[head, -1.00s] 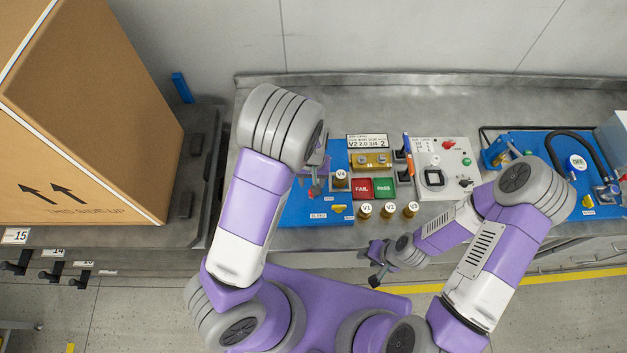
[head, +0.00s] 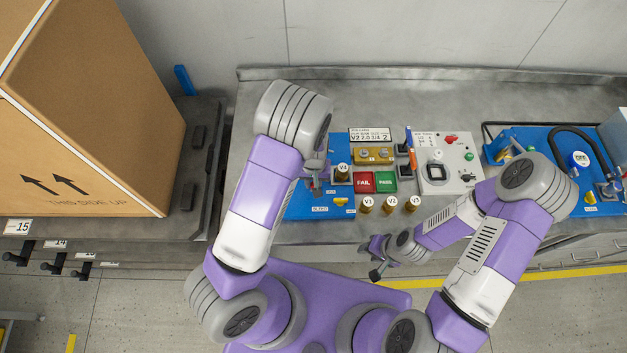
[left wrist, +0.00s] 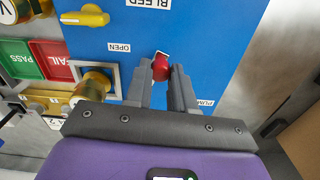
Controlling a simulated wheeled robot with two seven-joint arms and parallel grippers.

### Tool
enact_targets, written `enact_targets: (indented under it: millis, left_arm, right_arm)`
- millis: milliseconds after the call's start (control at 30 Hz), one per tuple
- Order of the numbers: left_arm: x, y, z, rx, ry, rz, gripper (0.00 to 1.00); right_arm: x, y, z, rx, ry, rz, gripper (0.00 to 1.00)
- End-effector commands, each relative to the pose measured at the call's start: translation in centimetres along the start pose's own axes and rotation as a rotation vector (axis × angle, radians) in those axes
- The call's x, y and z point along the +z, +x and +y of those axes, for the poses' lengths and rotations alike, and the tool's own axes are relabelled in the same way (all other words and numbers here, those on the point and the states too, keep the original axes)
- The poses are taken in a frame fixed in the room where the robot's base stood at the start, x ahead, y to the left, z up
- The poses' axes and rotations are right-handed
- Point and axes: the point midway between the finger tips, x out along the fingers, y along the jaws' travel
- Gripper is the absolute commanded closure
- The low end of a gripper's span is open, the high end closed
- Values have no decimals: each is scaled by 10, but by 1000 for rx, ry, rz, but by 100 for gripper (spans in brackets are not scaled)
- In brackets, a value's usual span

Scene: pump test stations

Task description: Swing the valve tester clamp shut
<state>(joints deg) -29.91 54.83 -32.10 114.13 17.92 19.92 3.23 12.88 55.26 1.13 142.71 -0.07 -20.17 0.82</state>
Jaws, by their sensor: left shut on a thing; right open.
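The blue valve tester panel (head: 336,149) is on the bench in front of me; it fills much of the left wrist view (left wrist: 215,50). In the left wrist view a red knob (left wrist: 160,67), seemingly the clamp handle's end, sits between my left fingertips (left wrist: 165,78). My left gripper (head: 318,180) is shut on it. An OPEN label (left wrist: 118,47) is left of the knob, and a partly covered label is at its right. A brass valve (left wrist: 96,84) stands in a square seat. The clamp arm is mostly hidden. My right gripper (head: 375,259) is open and empty before the bench edge.
A yellow BLEED lever (left wrist: 83,16) is on the panel. Red FAIL (head: 364,182) and green PASS (head: 385,181) pads lie to its right, with several brass valves (head: 390,204) below. A grey control box (head: 447,158) stands further right. A large carton (head: 90,120) is at left.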

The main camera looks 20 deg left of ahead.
Motion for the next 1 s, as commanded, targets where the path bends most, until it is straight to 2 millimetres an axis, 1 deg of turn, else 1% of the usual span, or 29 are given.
enact_targets:
  millis: [367,567,767,1000]
  left_arm:
    - [0,0,1,1,8,-1,100]
    - [-1,0,1,1,67,-1,100]
    - [-4,0,-1,1,203,-1,100]
    - [-11,1,-16,1,411,0,100]
  right_arm:
    - [0,0,0,0,0,0,57]
    - [0,3,1,0,0,0,57]
    - [0,8,3,0,0,0,57]
    - [-1,18,7,0,0,0,57]
